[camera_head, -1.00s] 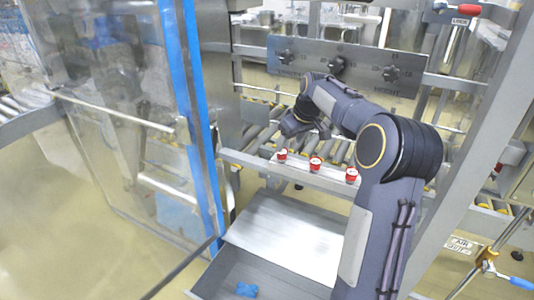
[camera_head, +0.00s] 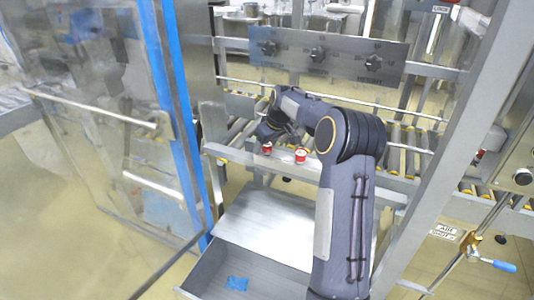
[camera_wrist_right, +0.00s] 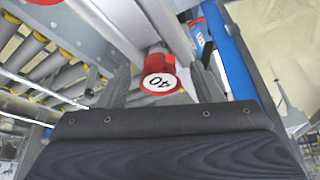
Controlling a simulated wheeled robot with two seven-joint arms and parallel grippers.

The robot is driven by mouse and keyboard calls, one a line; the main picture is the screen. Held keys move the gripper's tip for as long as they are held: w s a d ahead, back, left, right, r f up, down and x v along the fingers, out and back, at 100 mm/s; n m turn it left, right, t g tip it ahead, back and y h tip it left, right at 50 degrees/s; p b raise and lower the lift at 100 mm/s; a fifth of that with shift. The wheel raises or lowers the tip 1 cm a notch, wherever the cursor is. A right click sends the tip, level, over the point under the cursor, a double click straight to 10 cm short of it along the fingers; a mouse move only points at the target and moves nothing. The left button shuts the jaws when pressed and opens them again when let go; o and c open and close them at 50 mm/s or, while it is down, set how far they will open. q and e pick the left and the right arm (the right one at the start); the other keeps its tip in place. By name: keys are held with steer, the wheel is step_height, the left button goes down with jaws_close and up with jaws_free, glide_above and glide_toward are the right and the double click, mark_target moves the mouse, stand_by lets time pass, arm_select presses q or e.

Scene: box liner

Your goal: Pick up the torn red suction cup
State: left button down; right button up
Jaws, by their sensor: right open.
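Two red suction cups with white tops stand on the grey rail in the head view, a left one (camera_head: 266,148) and a middle one (camera_head: 301,155). My right gripper (camera_head: 270,134) is just above and behind the left cup. In the right wrist view a red cup (camera_wrist_right: 160,77) with a white face marked 40 shows beyond and between the two spread fingers of my right gripper (camera_wrist_right: 161,84). The fingers are open, with nothing clearly held. I cannot make out a tear on any cup. My left gripper is not in view.
A panel with black knobs (camera_head: 318,53) stands behind my arm, above the roller conveyor (camera_head: 405,150). A clear door with a blue edge (camera_head: 178,100) is at the left. Below the rail is a metal tray (camera_head: 265,225) with a blue piece (camera_head: 237,284) in it.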

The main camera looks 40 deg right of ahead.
steer(key=c, duration=1.1)
steer(key=shift+o, duration=0.2)
steer(key=shift+r, duration=0.1)
